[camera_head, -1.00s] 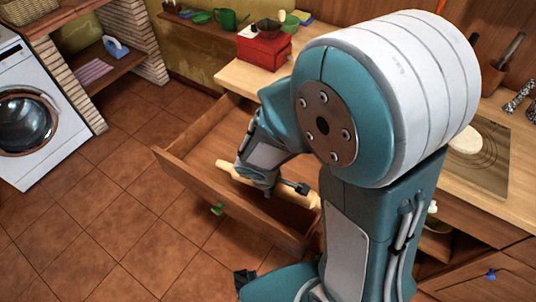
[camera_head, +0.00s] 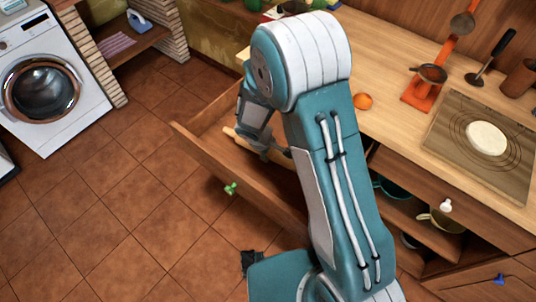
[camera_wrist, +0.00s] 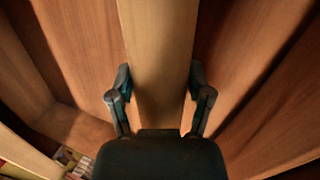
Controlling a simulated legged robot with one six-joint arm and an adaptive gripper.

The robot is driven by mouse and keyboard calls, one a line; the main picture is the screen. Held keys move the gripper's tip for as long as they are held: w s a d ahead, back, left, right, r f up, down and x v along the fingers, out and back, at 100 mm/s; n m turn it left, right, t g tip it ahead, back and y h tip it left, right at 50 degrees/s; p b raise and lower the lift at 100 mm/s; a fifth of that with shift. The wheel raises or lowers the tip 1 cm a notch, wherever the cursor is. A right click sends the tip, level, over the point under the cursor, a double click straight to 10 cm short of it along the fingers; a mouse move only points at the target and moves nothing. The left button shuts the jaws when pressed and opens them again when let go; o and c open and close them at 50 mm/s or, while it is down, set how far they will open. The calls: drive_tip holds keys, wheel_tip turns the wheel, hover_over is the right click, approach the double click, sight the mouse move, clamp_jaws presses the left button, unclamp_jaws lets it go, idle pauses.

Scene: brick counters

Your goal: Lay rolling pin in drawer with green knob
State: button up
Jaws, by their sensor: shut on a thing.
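The drawer (camera_head: 262,204) with the green knob (camera_head: 231,188) is pulled open. The pale wooden rolling pin (camera_head: 236,137) is inside the drawer's outline in the head view, partly hidden by my arm. My gripper (camera_head: 275,152) is down at the pin, partly hidden by my arm. In the wrist view, the fingers of my gripper (camera_wrist: 160,92) are shut on the rolling pin (camera_wrist: 158,50), one on each side, with the drawer's brown walls around it. I cannot tell whether the pin touches the drawer floor.
An open compartment with pots (camera_head: 440,220) is at the right. A washing machine (camera_head: 45,85) stands at the left. The tiled floor in front is clear.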

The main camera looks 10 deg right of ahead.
sight(268, 155)
drive_tip(key=shift+w+f, duration=0.25)
drive_tip(key=shift+w+a+f, duration=0.1)
drive_tip(key=shift+w+f, duration=0.05)
drive_tip(key=shift+f, duration=0.8)
drive_tip(key=shift+w+f, duration=0.1)
drive_tip(key=shift+f, duration=0.8)
drive_tip(key=o, duration=1.3)
